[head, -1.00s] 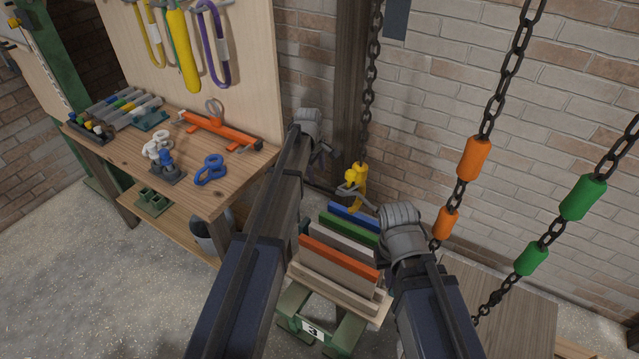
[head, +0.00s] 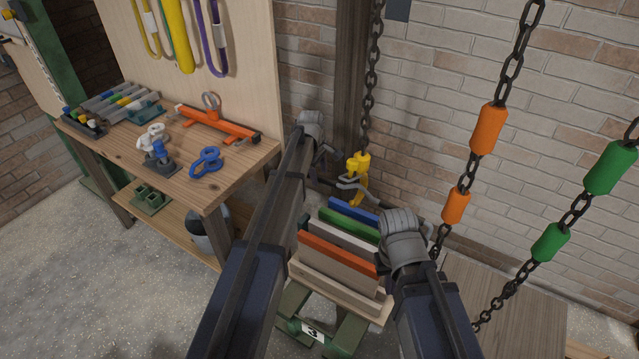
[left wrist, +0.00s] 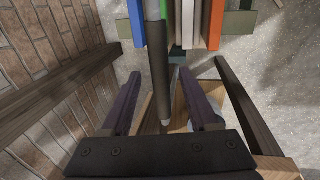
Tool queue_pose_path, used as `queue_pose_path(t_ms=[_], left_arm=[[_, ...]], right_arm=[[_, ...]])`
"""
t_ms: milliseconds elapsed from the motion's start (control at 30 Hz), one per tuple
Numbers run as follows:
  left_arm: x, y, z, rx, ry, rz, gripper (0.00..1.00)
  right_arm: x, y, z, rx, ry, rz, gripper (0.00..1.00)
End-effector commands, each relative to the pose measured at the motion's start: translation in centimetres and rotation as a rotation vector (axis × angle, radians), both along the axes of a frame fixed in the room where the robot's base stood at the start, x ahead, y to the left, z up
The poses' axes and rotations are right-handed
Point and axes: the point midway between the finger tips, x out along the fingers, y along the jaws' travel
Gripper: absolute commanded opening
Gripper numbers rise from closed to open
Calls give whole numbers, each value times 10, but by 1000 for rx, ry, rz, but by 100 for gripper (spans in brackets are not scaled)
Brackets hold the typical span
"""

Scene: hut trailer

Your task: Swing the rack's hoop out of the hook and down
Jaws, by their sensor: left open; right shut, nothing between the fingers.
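A yellow hook (head: 358,172) hangs on a dark chain above the rack (head: 340,284), which holds several coloured boards. The hoop (head: 346,184) is a grey bar that passes at the yellow hook; I see it seated there. In the left wrist view, a grey rod with a dark sleeve (left wrist: 158,70) runs between the fingers of my left gripper (left wrist: 160,92). That gripper is open, with a finger on each side and gaps beside the sleeve. In the head view my left gripper (head: 326,156) is left of the hook. My right gripper (head: 416,222) is shut at the rack's right side, its fingers mostly hidden.
A workbench (head: 110,150) with an orange tool (head: 215,124) and blue rings (head: 206,162) stands at the left. Chains with orange (head: 488,130) and green (head: 610,168) sleeves hang at the right. A brick wall (head: 440,110) closes off the back.

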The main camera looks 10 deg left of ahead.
Motion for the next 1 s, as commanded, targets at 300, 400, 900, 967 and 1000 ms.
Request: queue_pose_path(t_ms=[300, 400, 900, 967, 1000], left_arm=[[3, -1, -14, 0, 0, 0, 61], [3, -1, -13, 0, 0, 0, 61], [3, -1, -13, 0, 0, 0, 8], [3, -1, -13, 0, 0, 0, 1], [3, -1, -13, 0, 0, 0, 0]], right_arm=[[0, 0, -14, 0, 0, 0, 0], [0, 0, -13, 0, 0, 0, 0], [0, 0, -13, 0, 0, 0, 0], [0, 0, -13, 0, 0, 0, 0], [0, 0, -13, 0, 0, 0, 0]])
